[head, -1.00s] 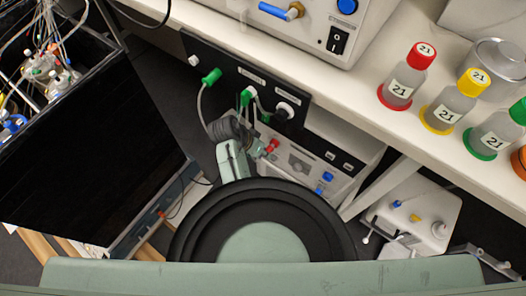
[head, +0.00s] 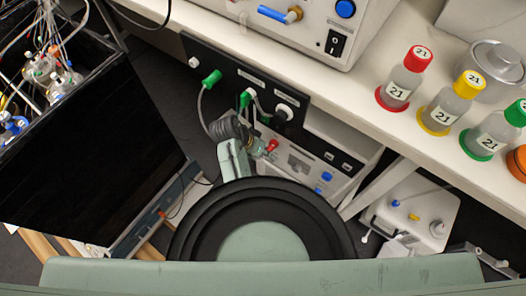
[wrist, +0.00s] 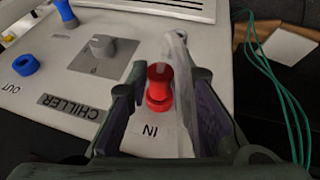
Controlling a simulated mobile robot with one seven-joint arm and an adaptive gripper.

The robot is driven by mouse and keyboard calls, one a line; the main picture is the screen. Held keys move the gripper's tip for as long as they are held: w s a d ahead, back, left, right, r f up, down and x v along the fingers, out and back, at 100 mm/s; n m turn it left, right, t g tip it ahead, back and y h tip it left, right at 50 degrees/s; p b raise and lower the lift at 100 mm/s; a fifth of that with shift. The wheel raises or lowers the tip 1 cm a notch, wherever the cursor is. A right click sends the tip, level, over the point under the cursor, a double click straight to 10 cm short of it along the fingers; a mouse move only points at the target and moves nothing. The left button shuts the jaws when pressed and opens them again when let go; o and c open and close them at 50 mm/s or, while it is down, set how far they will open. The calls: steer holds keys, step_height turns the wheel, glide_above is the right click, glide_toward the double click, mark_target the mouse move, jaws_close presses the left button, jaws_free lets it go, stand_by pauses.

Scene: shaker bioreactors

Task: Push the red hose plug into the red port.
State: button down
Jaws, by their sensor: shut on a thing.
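The red hose plug (wrist: 159,74) is between my gripper's two fingers in the wrist view. A wider red ring, the red port (wrist: 158,104), shows just below it above the label IN. The plug and port overlap in the picture, and I cannot tell how deep the plug sits. My gripper (wrist: 166,100) is shut on the plug. A clear hose (wrist: 181,60) runs along the right finger. In the head view, my gripper (head: 262,149) is at the chiller front beside a red part (head: 272,146); details there are too small.
The chiller (wrist: 110,20) has a grey knob (wrist: 102,45), a blue OUT port (wrist: 25,64) and a blue plug (wrist: 65,12). Capped bottles (head: 405,80) stand on the bench. A dark box (head: 90,150) is left.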

steer(key=shift+w+d, duration=0.15)
steer(key=shift+w, duration=0.1)
steer(key=c, duration=1.3)
jaws_free()
steer(key=shift+c, duration=0.2)
steer(key=v, duration=0.7)
steer(key=shift+r, duration=0.25)
